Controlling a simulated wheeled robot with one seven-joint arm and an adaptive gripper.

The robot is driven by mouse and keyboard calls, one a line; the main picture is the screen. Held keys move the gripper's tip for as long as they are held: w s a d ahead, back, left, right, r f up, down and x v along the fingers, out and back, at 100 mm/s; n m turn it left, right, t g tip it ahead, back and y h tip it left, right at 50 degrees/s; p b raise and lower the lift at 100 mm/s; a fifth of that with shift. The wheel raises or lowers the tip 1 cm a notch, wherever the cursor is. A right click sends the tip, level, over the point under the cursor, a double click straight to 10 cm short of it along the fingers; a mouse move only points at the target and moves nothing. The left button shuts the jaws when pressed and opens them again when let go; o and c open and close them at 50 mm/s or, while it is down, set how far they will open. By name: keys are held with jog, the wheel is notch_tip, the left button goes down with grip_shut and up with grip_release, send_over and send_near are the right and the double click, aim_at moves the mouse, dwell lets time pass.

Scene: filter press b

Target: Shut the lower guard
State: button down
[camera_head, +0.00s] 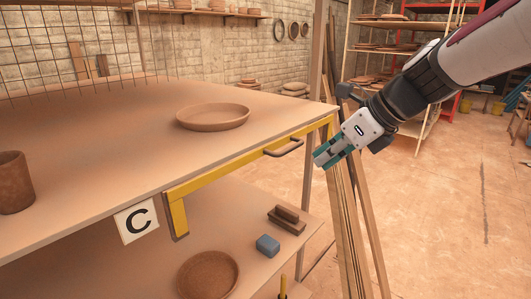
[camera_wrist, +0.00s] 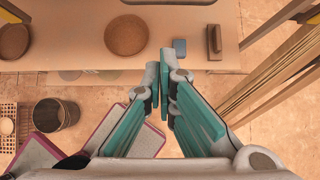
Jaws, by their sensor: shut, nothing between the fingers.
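The yellow guard frame (camera_head: 215,178) runs along the front edge of the upper board in the head view. A short leg hangs down at its left end, and a dark handle (camera_head: 285,148) sticks out near its right end. I cannot tell how far the guard is open. My gripper (camera_head: 322,158) is just right of the handle, apart from it as far as I can see. Its teal fingers (camera_wrist: 165,62) are together and empty in the wrist view, where they point towards the lower shelf. The handle is not clear in the wrist view.
The lower shelf (camera_head: 225,210) holds a round dish (camera_head: 208,277), a blue block (camera_head: 268,245) and a brown block (camera_head: 287,219). A shallow bowl (camera_head: 213,117) and a cup (camera_head: 14,182) stand on the upper board.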

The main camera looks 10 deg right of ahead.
jog(key=b+x, duration=0.1)
jog(key=x, duration=0.8)
notch_tip(320, 180, up, 5)
jog(key=shift+w+f+p, duration=0.1)
jog(key=shift+f+p, duration=0.1)
jog(key=shift+p, duration=0.65)
